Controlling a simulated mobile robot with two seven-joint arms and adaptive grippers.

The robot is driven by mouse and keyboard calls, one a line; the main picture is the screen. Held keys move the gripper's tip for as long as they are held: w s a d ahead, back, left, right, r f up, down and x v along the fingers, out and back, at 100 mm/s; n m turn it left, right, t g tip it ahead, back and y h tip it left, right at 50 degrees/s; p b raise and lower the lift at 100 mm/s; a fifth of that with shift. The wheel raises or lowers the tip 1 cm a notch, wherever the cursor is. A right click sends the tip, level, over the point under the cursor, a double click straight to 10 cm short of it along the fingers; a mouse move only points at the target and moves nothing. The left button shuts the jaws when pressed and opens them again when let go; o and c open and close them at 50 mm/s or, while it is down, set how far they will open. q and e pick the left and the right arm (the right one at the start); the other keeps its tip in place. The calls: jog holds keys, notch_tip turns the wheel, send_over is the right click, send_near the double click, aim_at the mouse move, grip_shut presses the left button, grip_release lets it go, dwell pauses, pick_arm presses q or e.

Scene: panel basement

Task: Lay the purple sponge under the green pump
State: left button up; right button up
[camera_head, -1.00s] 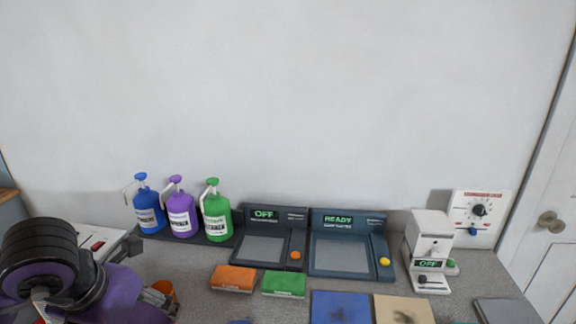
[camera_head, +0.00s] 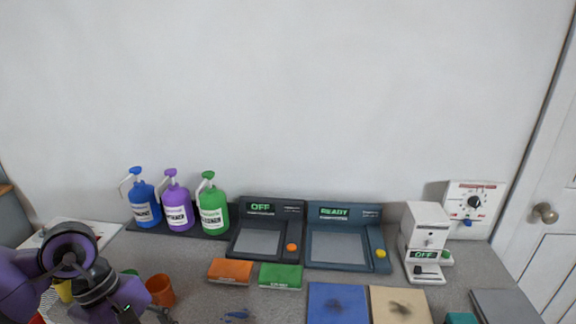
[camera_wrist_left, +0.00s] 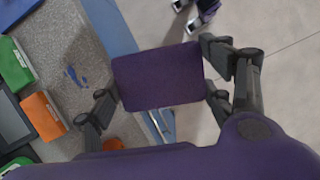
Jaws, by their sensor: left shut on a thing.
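The purple sponge (camera_wrist_left: 158,77) is a flat dark block in the left wrist view. My left gripper (camera_wrist_left: 160,78) is shut on it by two opposite edges, with the grey worktop and its blue front edge below. In the head view, my left arm comes in at the lower left and its gripper is cut off by the bottom edge; the sponge is not visible there. The green pump (camera_head: 213,210) stands upright at the back left, right of the purple pump, well away from my left gripper. My right gripper (camera_wrist_left: 187,15) shows small at the top of the left wrist view, fingers apart, seemingly empty.
Blue (camera_head: 145,205) and purple (camera_head: 178,207) pumps share a dark strip (camera_head: 205,236) with the green one. Right of it stand two dark panels. Orange (camera_head: 231,271) and green (camera_head: 281,276) blocks lie in front. An orange cup (camera_head: 160,290) stands near my left arm.

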pick_arm(q)
jog(key=d+m+y, duration=0.1)
jog(key=m, duration=0.3)
jog(key=w+d+m+g+y, duration=0.1)
jog(key=d+m, duration=0.1)
jog(key=m, duration=0.2)
jog(key=d+m+g+y, duration=0.1)
jog(key=m, duration=0.2)
jog(key=shift+w+d+f+m, duration=0.2)
jog(key=shift+w+f+m, duration=0.1)
jog(key=shift+m, duration=0.1)
jog(key=w+d+r+m, duration=0.2)
jog(key=w+d+r, duration=0.1)
jog(key=w+r, duration=0.1)
jog(key=shift+w+r+g+y, duration=0.25)
jog(key=shift+w+g+y, duration=0.05)
jog(key=shift+w+y, duration=0.15)
pick_arm(e)
jog(key=shift+s+d, duration=0.15)
jog(key=shift+s, duration=0.15)
pick_arm(q)
jog(key=shift+d, duration=0.1)
pick_arm(e)
jog(key=shift+w+a+r, duration=0.1)
jog(key=shift+w+a, duration=0.15)
jog(key=shift+w, duration=0.3)
